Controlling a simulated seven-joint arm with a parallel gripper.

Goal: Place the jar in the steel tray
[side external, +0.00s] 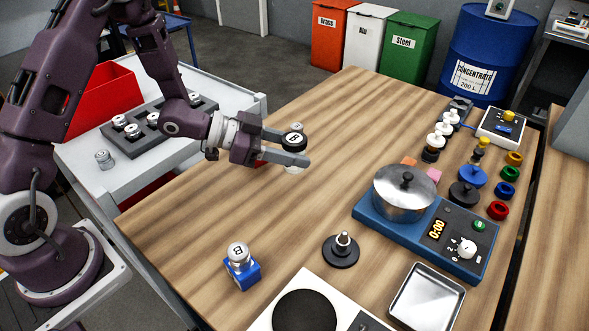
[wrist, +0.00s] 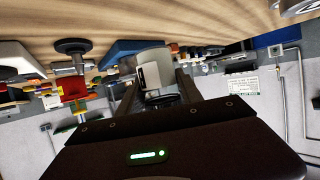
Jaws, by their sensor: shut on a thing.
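My gripper (side external: 300,153) is shut on a jar (side external: 294,139), held in the air over the left back part of the wooden table. In the wrist view the jar (wrist: 153,68) appears as a pale cylinder with a dark mark between the fingers. The steel tray (side external: 462,299) is a shallow, rectangular, empty metal tray at the table's front right. My gripper and the jar are well apart from it, toward the back left.
A steel pot (side external: 403,205) on a blue heater (side external: 470,270) stands between the jar and the tray. A black stand with a post (side external: 341,251), a white hotplate (side external: 272,322) and a blue block with a silver piece (side external: 243,274) are nearer the front. The table's middle left is clear.

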